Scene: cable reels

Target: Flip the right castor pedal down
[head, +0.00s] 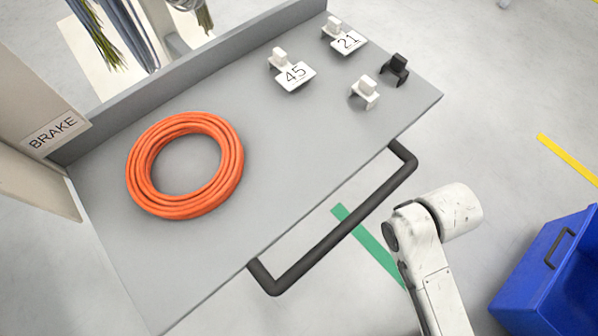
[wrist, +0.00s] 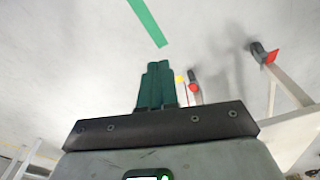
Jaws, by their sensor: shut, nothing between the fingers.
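Two castors with red pedals show in the wrist view, at the feet of a pale frame. The nearer red pedal (wrist: 272,56) is at the right, beside a dark wheel (wrist: 257,49). The other red pedal (wrist: 193,87) is smaller and farther in, just right of my fingers. I cannot tell from these frames whether either pedal is up or down. My gripper (wrist: 158,66) has green fingers pressed together with nothing between them. It appears apart from both pedals. In the head view the castors and my gripper are out of sight; only my white arm shows.
The grey cart top (head: 290,160) carries an orange cable coil (head: 185,165), number tags and small clips. Its black handle (head: 335,236) juts out near my arm. A blue bin (head: 550,270) stands at the right. Green tape (head: 370,245) marks otherwise open floor.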

